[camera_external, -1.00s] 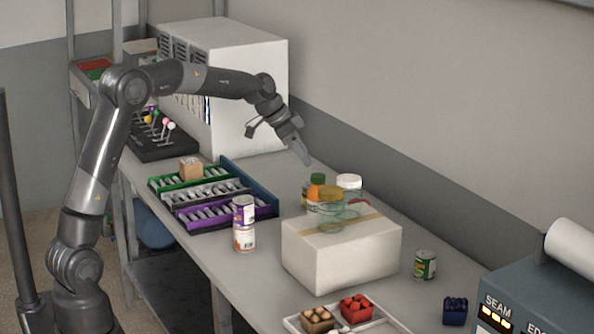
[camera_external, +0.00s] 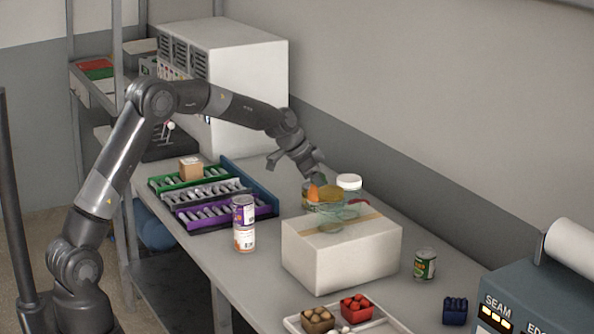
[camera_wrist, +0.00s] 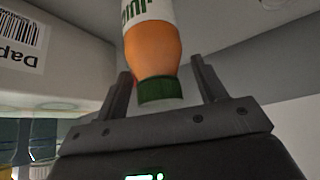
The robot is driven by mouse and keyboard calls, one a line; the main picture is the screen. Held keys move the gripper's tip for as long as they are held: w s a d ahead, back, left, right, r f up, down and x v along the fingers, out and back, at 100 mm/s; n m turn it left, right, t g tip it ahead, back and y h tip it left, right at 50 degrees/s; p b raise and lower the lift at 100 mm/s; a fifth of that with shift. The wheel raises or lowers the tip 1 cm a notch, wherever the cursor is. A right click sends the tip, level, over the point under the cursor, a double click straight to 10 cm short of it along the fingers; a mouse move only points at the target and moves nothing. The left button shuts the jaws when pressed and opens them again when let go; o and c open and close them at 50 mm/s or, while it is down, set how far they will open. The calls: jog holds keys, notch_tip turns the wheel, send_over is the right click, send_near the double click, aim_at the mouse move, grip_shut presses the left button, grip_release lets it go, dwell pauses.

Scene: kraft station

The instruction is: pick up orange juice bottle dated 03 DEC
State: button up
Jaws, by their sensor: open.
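The juice bottle (camera_wrist: 153,50) has an orange body, a green cap and a white label with green lettering. Its cap end lies between the open fingers of my gripper (camera_wrist: 161,70) in the wrist view, with gaps on both sides. No date is readable. In the external view my gripper (camera_external: 316,169) is low over the bottle's place, behind the white box. The bottle (camera_external: 306,194) is mostly hidden there by my gripper and a glass bowl.
The white box (camera_external: 340,255) bears the glass bowl (camera_external: 338,212), with orange and yellow items in it. A white-lidded jar (camera_external: 349,182) stands close to my gripper. Stacked cans (camera_external: 244,225) and coloured trays (camera_external: 210,190) are to the left. A green can (camera_external: 425,264) stands at right.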

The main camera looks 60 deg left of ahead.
jog(key=shift+c, duration=0.2)
grip_shut()
dwell(0.5)
